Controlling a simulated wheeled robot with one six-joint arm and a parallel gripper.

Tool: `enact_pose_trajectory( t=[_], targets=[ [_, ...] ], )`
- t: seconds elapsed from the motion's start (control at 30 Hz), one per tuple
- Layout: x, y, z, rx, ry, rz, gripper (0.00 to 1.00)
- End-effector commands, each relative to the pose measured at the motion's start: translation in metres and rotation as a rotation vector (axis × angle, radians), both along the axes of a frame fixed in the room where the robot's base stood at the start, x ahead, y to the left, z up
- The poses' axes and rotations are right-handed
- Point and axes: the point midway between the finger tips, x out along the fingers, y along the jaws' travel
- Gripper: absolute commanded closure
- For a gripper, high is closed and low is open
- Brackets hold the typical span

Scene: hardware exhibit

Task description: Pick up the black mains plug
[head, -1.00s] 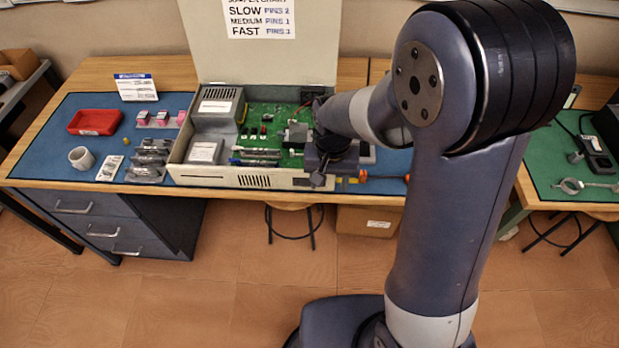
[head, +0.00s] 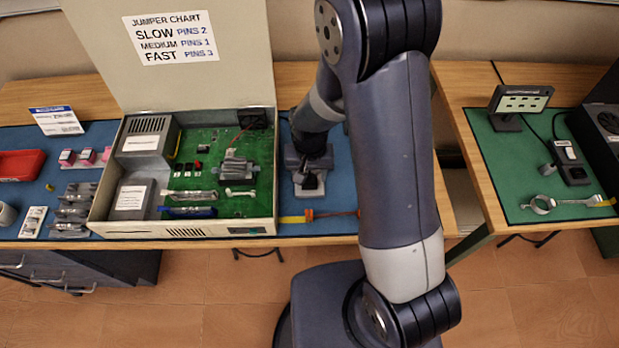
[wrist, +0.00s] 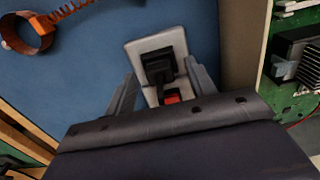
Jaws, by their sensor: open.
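The black mains plug (wrist: 158,66) sits on a white socket plate (wrist: 136,48) with a red switch, on the blue mat. In the wrist view my gripper (wrist: 161,73) is open, with one finger on each side of the plug and plate. I cannot tell whether the fingers touch either. In the head view my gripper (head: 308,168) is over the socket plate (head: 300,191), just right of the open case. The plug (head: 310,183) shows there as a small dark shape, partly hidden by my gripper.
The open case (head: 102,212) with a green circuit board stands close on the left. An orange ring with a coiled cord (wrist: 32,37) lies on the mat. A second table (head: 470,155) with a green mat stands at right, across a gap.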

Motion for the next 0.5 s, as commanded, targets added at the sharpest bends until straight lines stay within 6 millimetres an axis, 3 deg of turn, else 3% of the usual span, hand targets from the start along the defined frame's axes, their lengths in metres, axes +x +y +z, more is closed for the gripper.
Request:
enact_pose_trajectory(
  t=[0.1, 0.5],
  targets=[
    [0.0001, 0.0, 0.0001, 0.0, 0.0, 0.0, 0.49],
    [0.0001, 0.0, 0.0003, 0.0, 0.0, 0.0, 0.82]
  ],
)
